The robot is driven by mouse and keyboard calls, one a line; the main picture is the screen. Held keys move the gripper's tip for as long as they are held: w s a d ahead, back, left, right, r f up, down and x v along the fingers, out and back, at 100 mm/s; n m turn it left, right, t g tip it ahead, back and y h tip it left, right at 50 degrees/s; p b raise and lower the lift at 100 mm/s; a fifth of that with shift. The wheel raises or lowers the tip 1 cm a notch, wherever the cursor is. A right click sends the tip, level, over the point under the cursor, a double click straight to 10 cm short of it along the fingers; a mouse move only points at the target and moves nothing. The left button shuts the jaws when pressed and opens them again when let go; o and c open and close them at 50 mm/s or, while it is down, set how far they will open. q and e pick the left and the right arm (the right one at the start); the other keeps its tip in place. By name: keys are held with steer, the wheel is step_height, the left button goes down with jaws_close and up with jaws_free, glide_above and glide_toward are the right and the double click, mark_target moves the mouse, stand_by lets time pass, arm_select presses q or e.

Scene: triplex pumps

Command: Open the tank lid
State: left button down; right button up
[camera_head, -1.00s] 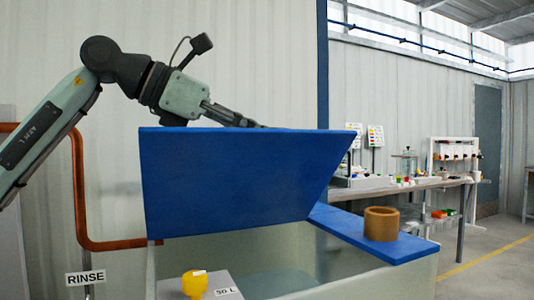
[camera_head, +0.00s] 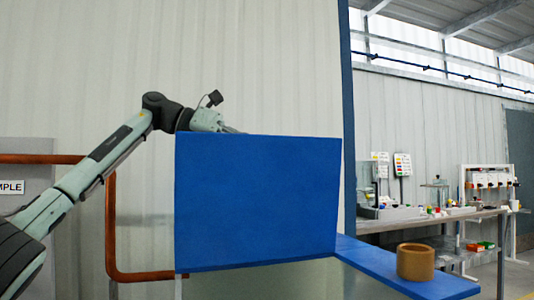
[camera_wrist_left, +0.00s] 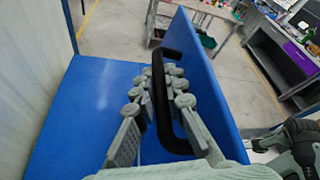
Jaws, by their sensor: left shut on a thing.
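The blue tank lid (camera_head: 258,200) is raised and stands nearly upright over the tank (camera_head: 290,282), whose pale wall shows below it. In the left wrist view the lid (camera_wrist_left: 205,75) carries a black bar handle (camera_wrist_left: 160,95). My left gripper (camera_wrist_left: 174,72) is shut on this handle, with its jointed fingers on either side of the bar. In the head view my left gripper (camera_head: 230,130) is at the lid's top edge, and its fingertips are mostly hidden behind the lid.
A tan ring (camera_head: 415,262) sits on the blue ledge (camera_head: 385,270) right of the lid. A copper pipe (camera_head: 110,220) runs along the wall behind my left arm. A bench (camera_head: 440,218) with small items stands at the back right.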

stand_by(0.3)
arm_select(q)
steer(key=c, duration=1.9)
jaws_free()
steer(key=shift+o, duration=0.2)
steer(key=shift+a, duration=0.1)
steer(key=v, duration=1.2)
steer(key=shift+f, duration=0.1)
